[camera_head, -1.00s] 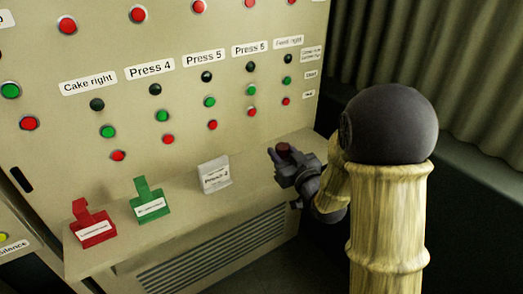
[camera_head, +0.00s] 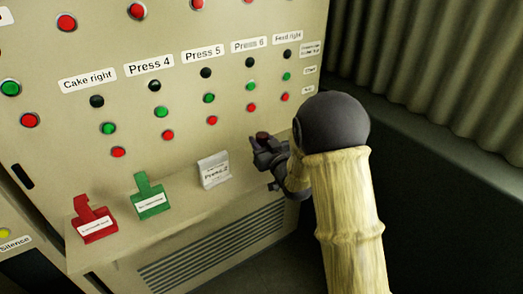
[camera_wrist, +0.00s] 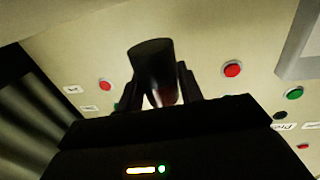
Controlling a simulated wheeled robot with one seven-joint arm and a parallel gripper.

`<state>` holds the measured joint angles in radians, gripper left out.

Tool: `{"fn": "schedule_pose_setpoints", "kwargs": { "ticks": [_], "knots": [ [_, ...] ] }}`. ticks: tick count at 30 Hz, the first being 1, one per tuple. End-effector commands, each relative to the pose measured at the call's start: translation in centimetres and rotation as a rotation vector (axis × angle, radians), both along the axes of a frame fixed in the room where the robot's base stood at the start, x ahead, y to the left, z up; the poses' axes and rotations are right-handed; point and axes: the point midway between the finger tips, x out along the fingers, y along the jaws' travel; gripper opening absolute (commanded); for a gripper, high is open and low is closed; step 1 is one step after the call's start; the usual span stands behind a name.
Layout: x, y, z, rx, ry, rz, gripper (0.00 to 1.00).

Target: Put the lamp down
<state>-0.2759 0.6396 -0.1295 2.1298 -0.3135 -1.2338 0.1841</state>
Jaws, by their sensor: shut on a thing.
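The lamp is a small dark, reddish cylinder. In the head view the lamp (camera_head: 263,137) sits between the fingers of my gripper (camera_head: 262,148). My gripper is shut on it, above the right part of the panel's ledge (camera_head: 190,212). In the wrist view the lamp (camera_wrist: 153,68) stands up between the two dark fingers of my gripper (camera_wrist: 157,90), with a reddish patch low on its side. The gap between the lamp and the ledge cannot be judged.
On the ledge stand a red tag (camera_head: 97,222), a green tag (camera_head: 150,197) and a white tag (camera_head: 214,170), left of my gripper. Behind rises a beige control panel (camera_head: 60,140) with several buttons. A corrugated wall (camera_head: 430,70) is at right.

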Motion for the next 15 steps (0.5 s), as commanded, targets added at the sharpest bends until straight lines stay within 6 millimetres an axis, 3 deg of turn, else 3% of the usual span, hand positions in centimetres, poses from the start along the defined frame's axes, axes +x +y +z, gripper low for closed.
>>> {"fn": "schedule_pose_setpoints", "kwargs": {
  "ticks": [7,15],
  "knots": [
    [0.0,0.0,-3.3,-0.002,0.004,-0.001,0.13],
    [0.3,0.1,-3.8,0.000,-0.001,-0.002,0.13]
  ]
}}
